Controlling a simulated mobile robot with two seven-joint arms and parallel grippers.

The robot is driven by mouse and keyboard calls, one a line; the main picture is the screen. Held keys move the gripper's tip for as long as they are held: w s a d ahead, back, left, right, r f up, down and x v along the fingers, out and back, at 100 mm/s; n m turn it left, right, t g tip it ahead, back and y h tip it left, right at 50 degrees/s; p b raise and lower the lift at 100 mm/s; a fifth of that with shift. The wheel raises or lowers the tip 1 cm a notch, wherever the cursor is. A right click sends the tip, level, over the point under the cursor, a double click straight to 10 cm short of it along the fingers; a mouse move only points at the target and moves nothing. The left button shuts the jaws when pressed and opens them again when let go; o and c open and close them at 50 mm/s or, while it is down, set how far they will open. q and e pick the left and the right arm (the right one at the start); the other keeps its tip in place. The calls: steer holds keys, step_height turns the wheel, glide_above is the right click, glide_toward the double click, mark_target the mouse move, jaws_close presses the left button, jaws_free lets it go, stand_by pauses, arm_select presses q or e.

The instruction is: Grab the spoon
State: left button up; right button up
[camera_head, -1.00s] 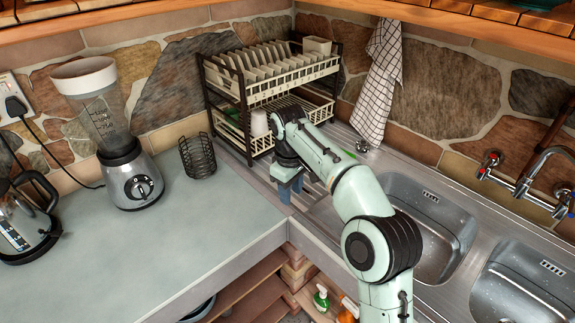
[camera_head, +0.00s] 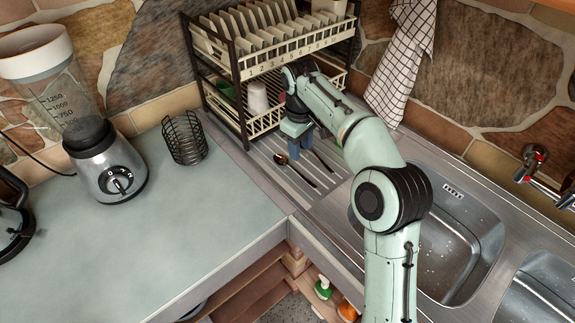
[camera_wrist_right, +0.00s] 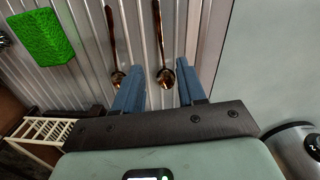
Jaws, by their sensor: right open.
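My right gripper (camera_head: 292,150) is open and empty above the drainboard, just behind the visible spoon's bowl. In the right wrist view, one spoon (camera_wrist_right: 165,77) lies with its bowl between the blue fingers of my gripper (camera_wrist_right: 160,68). The other spoon (camera_wrist_right: 117,77) lies just outside the left finger. The exact gap to the drainboard is unclear. My left gripper is out of view.
A dish rack (camera_head: 245,110) with plates stands behind my gripper. A green sponge (camera_wrist_right: 42,36) lies beside the spoons. The sink (camera_head: 455,235) is to the right. A blender (camera_head: 98,155) and a wire holder (camera_head: 185,140) stand on the left counter, whose front is clear.

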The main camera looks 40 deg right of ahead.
glide_above(303, 177)
steer(key=w, duration=0.1)
steer(key=f, duration=0.2)
steer(key=f+b, duration=0.1)
steer(key=f, duration=0.1)
steer(key=shift+a+f, duration=0.2)
steer(key=shift+f, duration=0.1)
steer(key=f, duration=0.2)
steer(key=s+f+b, duration=0.1)
steer(key=f, duration=0.1)
steer(key=shift+d+f, duration=0.1)
steer(key=shift+f, duration=0.45)
jaws_close()
